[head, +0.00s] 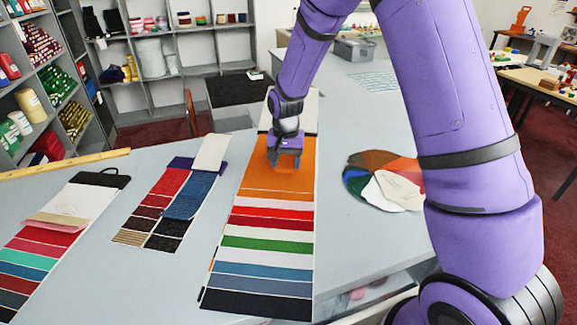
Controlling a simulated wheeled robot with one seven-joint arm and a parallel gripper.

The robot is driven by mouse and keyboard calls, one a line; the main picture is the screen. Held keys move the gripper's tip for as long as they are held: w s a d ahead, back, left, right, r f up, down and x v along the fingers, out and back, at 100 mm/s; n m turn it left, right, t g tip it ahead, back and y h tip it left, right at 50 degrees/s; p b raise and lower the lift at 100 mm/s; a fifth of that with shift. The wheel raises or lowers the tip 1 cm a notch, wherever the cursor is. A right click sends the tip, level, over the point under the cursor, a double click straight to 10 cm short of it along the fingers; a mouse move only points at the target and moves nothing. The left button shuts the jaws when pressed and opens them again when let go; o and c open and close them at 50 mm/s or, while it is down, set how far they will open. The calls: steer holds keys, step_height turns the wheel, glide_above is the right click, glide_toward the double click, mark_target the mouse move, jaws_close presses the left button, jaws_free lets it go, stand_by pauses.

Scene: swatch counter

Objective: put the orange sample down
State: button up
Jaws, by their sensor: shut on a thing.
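The orange sample (260,180) is at the upper part of the long striped swatch card (268,279). It covers the card's width between the white top end and the colour stripes. My gripper (285,164) points down at the middle of the orange sample and is shut on it. The fingertips are small and dark against the orange. I cannot tell whether the sample rests flat on the card or is held just above it.
A red and blue swatch card (172,205) and another striped card (50,243) lie to the left on the grey counter (117,274). A round fan of colour samples (392,190) lies to the right, beside my arm. A yellow ruler (66,164) lies along the far left edge.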

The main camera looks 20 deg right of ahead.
mark_target(289, 166)
steer(key=shift+w+d, duration=0.55)
steer(key=shift+w, duration=0.2)
steer(key=shift+w+d+f, duration=0.15)
steer(key=shift+w+f, duration=0.05)
steer(key=shift+f, duration=0.75)
steer(key=shift+w+d+f, duration=0.15)
steer(key=shift+f, duration=0.75)
steer(key=o, duration=0.9)
steer(key=shift+f, duration=0.15)
step_height(289, 166, up, 12)
steer(key=shift+r, duration=0.2)
